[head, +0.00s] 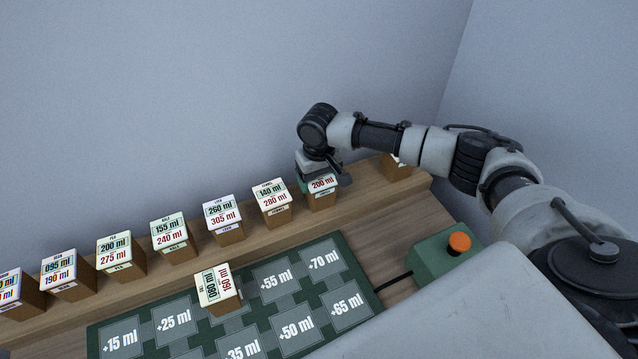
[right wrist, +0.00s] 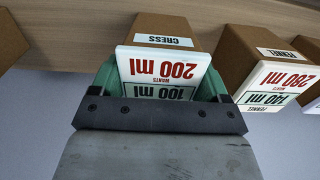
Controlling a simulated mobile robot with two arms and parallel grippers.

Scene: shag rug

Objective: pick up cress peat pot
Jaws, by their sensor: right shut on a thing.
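The cress peat pot (head: 322,198) is a brown block-like pot with a white top card reading 200 ml in red. It is near the right end of the row on the wooden shelf. In the right wrist view the pot (right wrist: 168,42) shows its CRESS label and sits between green jaws. My right gripper (head: 318,180) comes down over it from above and is shut on it, covering part of its card. I cannot tell whether its base is clear of the shelf. My left gripper is not in view.
The fennel pot (head: 272,203) stands close on the left, with several similar pots further left. Another pot (head: 397,167) is at right, partly behind my arm. One pot (head: 218,290) stands on the green mat (head: 378,311). A green box (head: 440,262) with an orange button is at right.

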